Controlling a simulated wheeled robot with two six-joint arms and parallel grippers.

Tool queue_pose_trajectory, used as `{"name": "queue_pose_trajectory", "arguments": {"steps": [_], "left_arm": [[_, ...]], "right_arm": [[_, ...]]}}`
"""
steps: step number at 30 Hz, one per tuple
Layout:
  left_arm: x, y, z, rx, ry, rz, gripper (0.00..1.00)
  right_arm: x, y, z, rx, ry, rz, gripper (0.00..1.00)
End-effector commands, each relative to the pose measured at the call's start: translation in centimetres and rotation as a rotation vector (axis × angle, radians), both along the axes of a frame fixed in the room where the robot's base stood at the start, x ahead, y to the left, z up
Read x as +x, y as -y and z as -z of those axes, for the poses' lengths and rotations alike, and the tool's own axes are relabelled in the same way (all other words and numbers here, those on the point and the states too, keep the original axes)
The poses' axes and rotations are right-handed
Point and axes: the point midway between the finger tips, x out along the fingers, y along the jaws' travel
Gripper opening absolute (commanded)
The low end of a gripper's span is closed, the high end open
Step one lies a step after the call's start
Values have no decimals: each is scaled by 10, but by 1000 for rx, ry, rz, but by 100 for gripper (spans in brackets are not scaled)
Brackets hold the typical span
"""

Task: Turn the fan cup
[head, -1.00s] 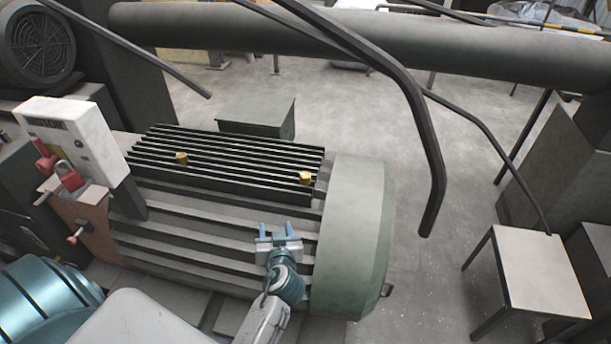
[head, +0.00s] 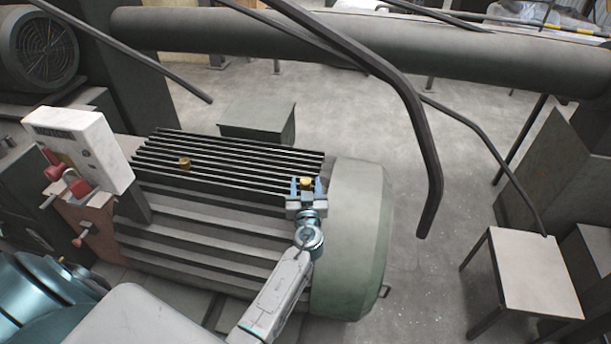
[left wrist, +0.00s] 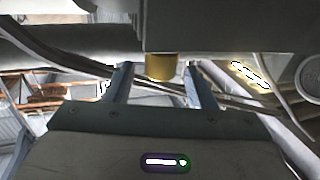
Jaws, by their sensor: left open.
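A fan cup, a small brass-coloured cap (head: 306,183), sits on the right end of the finned top of the big motor (head: 215,235). A second brass cap (head: 184,162) sits further left on the same fins. My left gripper (head: 306,186) is open, with its two blue fingers on either side of the right cap. In the left wrist view the cap (left wrist: 161,67) shows between the two fingers, with gaps on both sides. My right gripper is not in view.
A bent dark rail (head: 415,120) hangs over the motor's right side. A thick pipe (head: 480,55) crosses the back. A white box with red padlocks (head: 95,150) stands at the motor's left end. A small table (head: 535,275) is at the right; open floor lies between.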

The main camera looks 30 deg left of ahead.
Motion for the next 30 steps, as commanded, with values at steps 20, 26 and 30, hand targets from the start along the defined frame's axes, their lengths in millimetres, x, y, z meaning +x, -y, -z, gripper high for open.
{"name": "queue_pose_trajectory", "arguments": {"steps": [20, 26, 30], "left_arm": [[18, -10, 1, 0, -1, -1, 19], [18, -10, 1, 0, -1, 2, 7], [18, -11, 3, -1, -3, 22, 7]], "right_arm": [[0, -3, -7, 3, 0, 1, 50], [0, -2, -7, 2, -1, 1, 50], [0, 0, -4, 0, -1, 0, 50]]}}
